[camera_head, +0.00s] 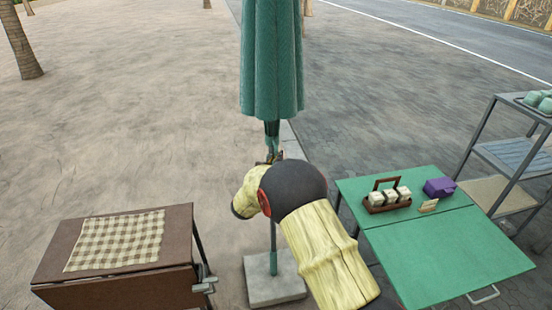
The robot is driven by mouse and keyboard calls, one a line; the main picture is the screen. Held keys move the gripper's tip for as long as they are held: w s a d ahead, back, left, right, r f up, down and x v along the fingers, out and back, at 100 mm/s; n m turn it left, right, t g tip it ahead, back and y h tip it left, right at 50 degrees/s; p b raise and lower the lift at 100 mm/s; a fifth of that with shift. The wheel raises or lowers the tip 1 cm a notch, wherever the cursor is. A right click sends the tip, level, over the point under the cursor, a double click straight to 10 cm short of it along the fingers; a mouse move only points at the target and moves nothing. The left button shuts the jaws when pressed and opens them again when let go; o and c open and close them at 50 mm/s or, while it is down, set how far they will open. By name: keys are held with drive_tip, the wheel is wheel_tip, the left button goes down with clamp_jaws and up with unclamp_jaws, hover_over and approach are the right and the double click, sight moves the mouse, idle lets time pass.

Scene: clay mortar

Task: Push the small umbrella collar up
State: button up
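A closed teal umbrella (271,60) stands upright in the middle, its folded canopy hanging around the pole. Below the canopy, a dark green part (271,132) shows around the pole; I cannot tell for certain whether it is the small collar. My gripper (270,158) is at the pole just under this part, mostly hidden behind my own arm. Its fingers are too small and covered to tell whether they are open or shut on anything. The lower pole (273,240) runs down into a square grey base (274,282).
A brown table (110,290) with a checkered cloth (116,241) stands at left. At right, a green folding table (450,260) holds a wooden carrier (375,207) with white items and a purple object (439,187). A metal shelf cart (510,155) stands beyond it. Open paving lies behind.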

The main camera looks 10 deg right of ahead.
clamp_jaws()
idle(0.3)
drive_tip(key=shift+r, duration=0.15)
wheel_tip(320, 180, up, 34)
drive_tip(key=p, duration=1.1)
drive_tip(key=shift+f, duration=0.35)
drive_tip(key=o, duration=0.5)
unclamp_jaws()
drive_tip(key=shift+a, duration=0.1)
drive_tip(key=v, duration=1.2)
